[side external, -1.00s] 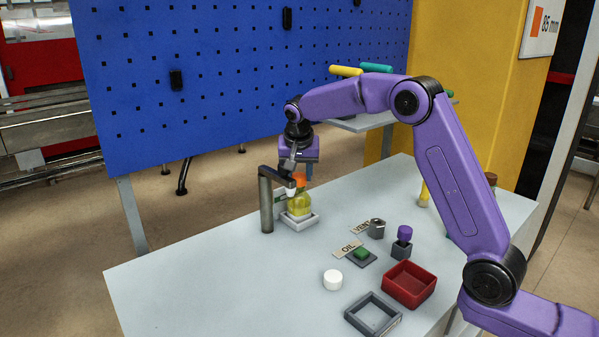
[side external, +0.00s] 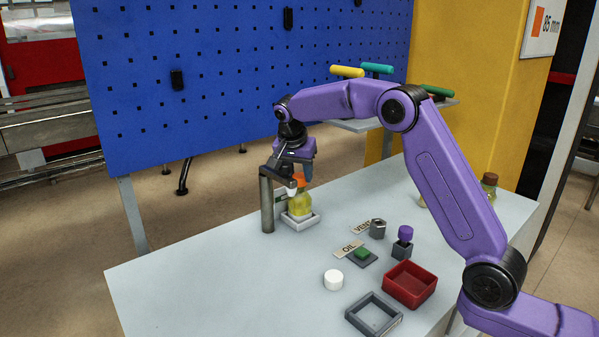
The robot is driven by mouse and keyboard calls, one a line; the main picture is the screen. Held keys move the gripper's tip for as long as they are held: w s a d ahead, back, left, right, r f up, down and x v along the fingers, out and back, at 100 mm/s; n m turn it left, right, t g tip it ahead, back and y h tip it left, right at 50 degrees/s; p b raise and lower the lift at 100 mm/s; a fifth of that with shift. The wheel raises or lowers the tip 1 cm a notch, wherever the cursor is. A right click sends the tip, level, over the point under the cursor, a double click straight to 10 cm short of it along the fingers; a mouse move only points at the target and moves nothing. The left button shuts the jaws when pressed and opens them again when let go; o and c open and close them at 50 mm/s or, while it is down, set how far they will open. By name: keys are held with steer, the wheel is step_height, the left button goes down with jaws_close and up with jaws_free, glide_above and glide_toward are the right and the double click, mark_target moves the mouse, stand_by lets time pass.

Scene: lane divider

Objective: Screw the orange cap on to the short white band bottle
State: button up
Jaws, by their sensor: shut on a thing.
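The orange cap (side external: 304,178) is on or just above the mouth of a short bottle (side external: 300,206) with yellow contents. The bottle stands upright in a white square holder (side external: 312,222) on the table. My gripper (side external: 303,172) is above the bottle, pointing down and slightly tilted, shut on the orange cap. The fingers and a dark overhead arm partly hide the cap. I cannot tell whether the cap touches the bottle's threads, and the white band is not clear at this size.
A dark post (side external: 266,205) with an overhanging arm and white nozzle stands close left of the bottle. The left front table is clear.

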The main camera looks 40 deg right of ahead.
steer(key=shift+m+g, duration=0.3)
steer(key=shift+m, duration=0.5)
steer(key=shift+w+m+g, duration=0.1)
steer(key=shift+m+g, duration=0.2)
steer(key=shift+m, duration=0.6)
steer(key=o, duration=0.6)
steer(key=shift+n, duration=0.9)
steer(key=shift+t, duration=0.4)
